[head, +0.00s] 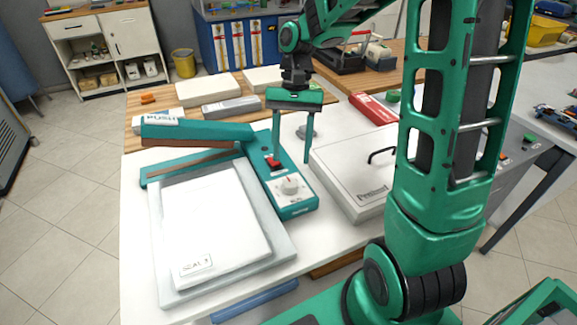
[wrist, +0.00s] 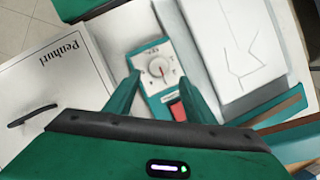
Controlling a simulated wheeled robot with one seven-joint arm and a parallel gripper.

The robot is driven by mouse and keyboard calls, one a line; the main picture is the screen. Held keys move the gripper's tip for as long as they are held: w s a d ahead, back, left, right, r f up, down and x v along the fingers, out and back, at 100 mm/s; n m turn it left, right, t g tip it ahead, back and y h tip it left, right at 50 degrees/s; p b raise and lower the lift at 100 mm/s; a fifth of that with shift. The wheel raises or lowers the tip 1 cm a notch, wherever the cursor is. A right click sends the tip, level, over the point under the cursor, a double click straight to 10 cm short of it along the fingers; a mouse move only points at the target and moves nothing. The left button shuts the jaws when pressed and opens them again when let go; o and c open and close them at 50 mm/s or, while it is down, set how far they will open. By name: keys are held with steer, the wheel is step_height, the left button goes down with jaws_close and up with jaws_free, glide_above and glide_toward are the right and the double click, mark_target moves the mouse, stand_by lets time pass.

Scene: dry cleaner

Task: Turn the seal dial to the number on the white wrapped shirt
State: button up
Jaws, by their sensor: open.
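In the wrist view the dial shows between the fingertips.
The raised teal sealer arm (head: 195,131) stands left of my gripper. A white lidded box (head: 350,180) with a black handle is close on the right. White packets (head: 208,90), a grey box (head: 231,107) and a red box (head: 373,109) lie behind.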

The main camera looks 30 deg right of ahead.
steer(key=shift+v, duration=1.9)
steer(key=s+d+t, duration=0.1)
steer(key=s+d, duration=0.3)
steer(key=s, duration=0.3)
steer(key=s+d+t+h, duration=0.1)
steer(key=s+d, duration=0.3)
steer(key=s, duration=0.3)
steer(key=s+d+f+t+h, duration=0.1)
steer(key=s+d, duration=0.3)
steer(key=s, duration=0.4)
steer(key=shift+d+n+t, duration=0.2)
steer(key=shift+n+t, duration=0.1)
steer(key=shift+f, duration=0.1)
steer(key=shift+w+f+h, duration=0.25)
steer(key=shift+w+h, duration=0.05)
steer(key=shift+w, duration=0.25)
